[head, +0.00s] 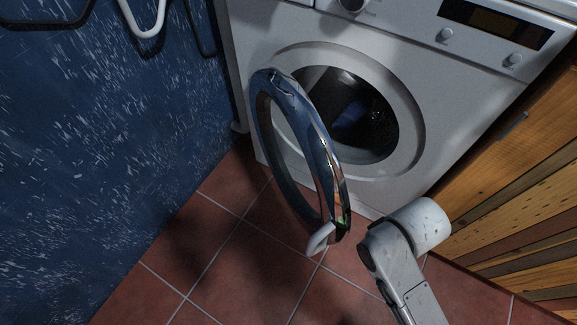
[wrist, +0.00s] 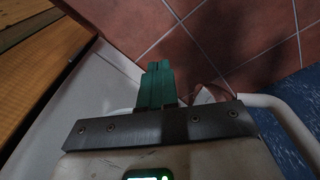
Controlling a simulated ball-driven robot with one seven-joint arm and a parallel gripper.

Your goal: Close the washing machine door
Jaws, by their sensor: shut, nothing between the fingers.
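The washing machine (head: 420,60) stands against the back with its round door (head: 325,165) swung wide open to the left. The door is a shiny chrome ring, and the drum opening (head: 350,115) is uncovered, with something blue inside. In the wrist view my gripper (wrist: 159,68) shows two green fingers pressed together, with nothing between them. In the head view my arm reaches in from the lower right. A white curved piece and a green spot show at the door's lower edge; my fingers cannot be made out there. I cannot tell whether my gripper touches the door.
A blue wall (head: 90,150) stands close on the left, with hooks at its top. A wooden cabinet (head: 530,150) stands right of the machine. The red tiled floor (head: 240,265) is clear in front. In the wrist view the white machine front (wrist: 75,95) is at the left.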

